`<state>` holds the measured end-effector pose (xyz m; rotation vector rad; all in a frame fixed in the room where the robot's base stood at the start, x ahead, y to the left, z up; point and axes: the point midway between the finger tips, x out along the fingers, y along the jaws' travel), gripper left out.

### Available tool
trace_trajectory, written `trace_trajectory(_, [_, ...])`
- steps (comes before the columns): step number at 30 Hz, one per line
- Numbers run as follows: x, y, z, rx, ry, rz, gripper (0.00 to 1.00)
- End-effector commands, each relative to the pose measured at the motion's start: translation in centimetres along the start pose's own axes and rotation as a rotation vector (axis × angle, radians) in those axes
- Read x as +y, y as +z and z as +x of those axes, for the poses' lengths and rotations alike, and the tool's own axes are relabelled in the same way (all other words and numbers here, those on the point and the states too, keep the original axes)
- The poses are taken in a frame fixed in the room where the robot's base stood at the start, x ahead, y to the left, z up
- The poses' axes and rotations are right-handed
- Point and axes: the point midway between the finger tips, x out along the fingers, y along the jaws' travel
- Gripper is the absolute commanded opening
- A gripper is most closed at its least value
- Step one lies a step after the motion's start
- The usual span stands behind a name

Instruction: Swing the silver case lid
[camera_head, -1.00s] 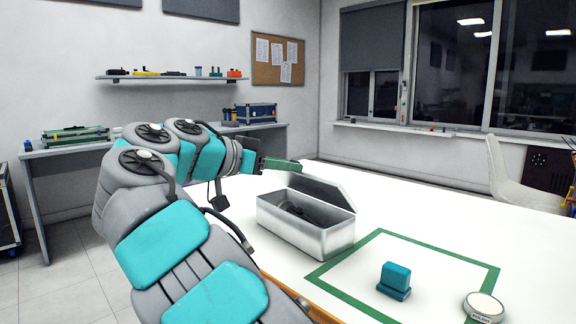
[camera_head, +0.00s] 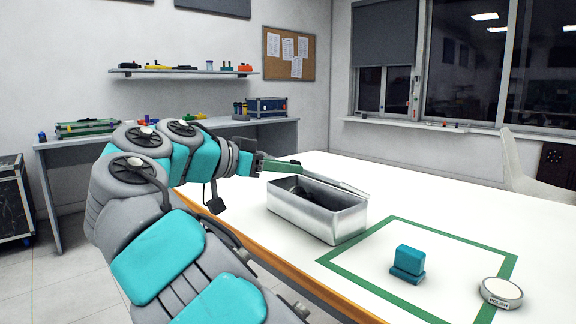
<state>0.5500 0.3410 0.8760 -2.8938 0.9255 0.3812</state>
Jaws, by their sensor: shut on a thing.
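The silver case (camera_head: 318,214) stands on the white table with its top open and a dark thing (camera_head: 287,187) inside. Its lid (camera_head: 338,184) shows as a thin, nearly edge-on strip along the far right side of the case. My gripper (camera_head: 292,165), with green fingers, reaches in from the left to the far left end of the lid. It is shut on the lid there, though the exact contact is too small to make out.
On the table (camera_head: 428,180), a green square outline (camera_head: 465,249) surrounds a teal block (camera_head: 408,262). A round labelled button (camera_head: 500,293) is at its right corner. The table is clear behind the case. A side bench (camera_head: 85,148) stands at the left wall.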

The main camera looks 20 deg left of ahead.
Motion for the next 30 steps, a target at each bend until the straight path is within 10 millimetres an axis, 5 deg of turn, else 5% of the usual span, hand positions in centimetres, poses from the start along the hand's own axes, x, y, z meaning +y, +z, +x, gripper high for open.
trace_trajectory(5, [-0.1, 1.5, -0.4, -0.002, -0.002, -0.001, 0.0])
trace_trajectory(17, [0.0, 1.6, -0.5, -0.002, 0.0, -0.001, 0.0])
trace_trajectory(30, [0.0, 4.9, -0.5, -0.002, 0.002, -0.001, 0.0])
